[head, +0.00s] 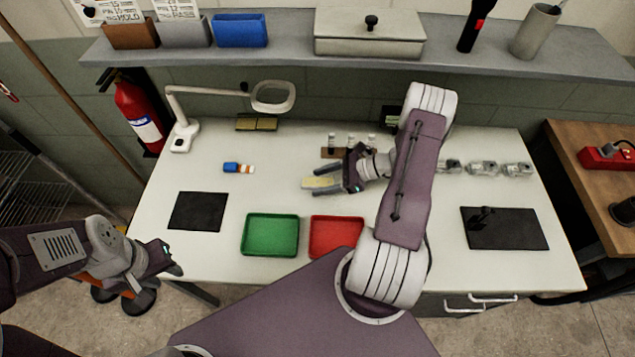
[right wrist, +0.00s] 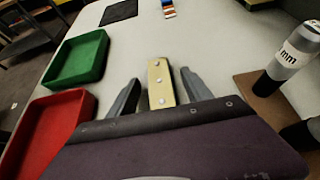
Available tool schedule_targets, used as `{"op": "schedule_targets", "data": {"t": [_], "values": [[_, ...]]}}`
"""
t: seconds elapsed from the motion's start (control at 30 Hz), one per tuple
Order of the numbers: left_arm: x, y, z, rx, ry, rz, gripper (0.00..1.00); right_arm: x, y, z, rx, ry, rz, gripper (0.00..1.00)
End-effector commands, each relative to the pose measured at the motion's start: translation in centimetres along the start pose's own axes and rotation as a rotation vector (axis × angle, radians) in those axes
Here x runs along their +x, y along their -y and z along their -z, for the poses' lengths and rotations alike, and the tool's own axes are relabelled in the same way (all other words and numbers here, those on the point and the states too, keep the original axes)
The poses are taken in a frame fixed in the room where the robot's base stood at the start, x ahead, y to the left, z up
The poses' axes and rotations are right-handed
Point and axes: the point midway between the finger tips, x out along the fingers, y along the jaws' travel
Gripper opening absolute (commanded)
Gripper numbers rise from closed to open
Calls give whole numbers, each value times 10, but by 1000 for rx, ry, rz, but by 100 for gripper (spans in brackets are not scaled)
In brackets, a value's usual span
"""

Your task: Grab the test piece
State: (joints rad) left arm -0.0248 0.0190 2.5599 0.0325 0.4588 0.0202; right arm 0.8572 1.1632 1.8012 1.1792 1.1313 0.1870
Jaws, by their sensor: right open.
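The test piece is a small yellowish strip (head: 318,184) on the white table, left of the wooden block with grey cylinders. In the right wrist view the strip (right wrist: 160,84) shows several round rivet heads along its length. My right gripper (head: 322,182) is open with its fingers on either side of the strip. In the right wrist view my right gripper (right wrist: 158,92) has a gap between each finger and the strip. My left gripper (head: 175,270) is off the table's left front edge, far from the strip; its jaw opening is unclear.
A green tray (head: 270,253) and a red tray (head: 336,256) lie at the table's front. A dark mat (head: 197,211), a blue-capped item (head: 231,168) and a magnifier lamp (head: 182,138) are on the left. Grey cylinders (right wrist: 290,52) stand close to the right gripper.

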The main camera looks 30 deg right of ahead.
Motion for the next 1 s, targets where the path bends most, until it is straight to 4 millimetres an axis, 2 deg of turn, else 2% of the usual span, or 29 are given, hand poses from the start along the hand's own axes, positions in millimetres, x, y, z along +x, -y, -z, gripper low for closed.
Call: {"op": "schedule_targets", "data": {"t": [0.13,0.33,0.37,0.67,0.77,0.93,1.0], "values": [[0,0,0,0,0,0,36,0,0,0,0,0,0,58],[0,0,0,0,0,0,36,0,0,0,0,0,0,3],[0,0,0,0,0,0,36,0,0,0,0,0,0,0],[0,0,0,0,0,0,36,-2,0,-3,-1,0,0,0],[0,0,0,0,0,0,36,-6,1,-11,-2,0,0,0],[0,0,0,0,0,0,36,-21,1,-37,-5,-1,1,0],[0,0,0,0,0,0,36,-28,-14,-43,3,0,2,0]]}}
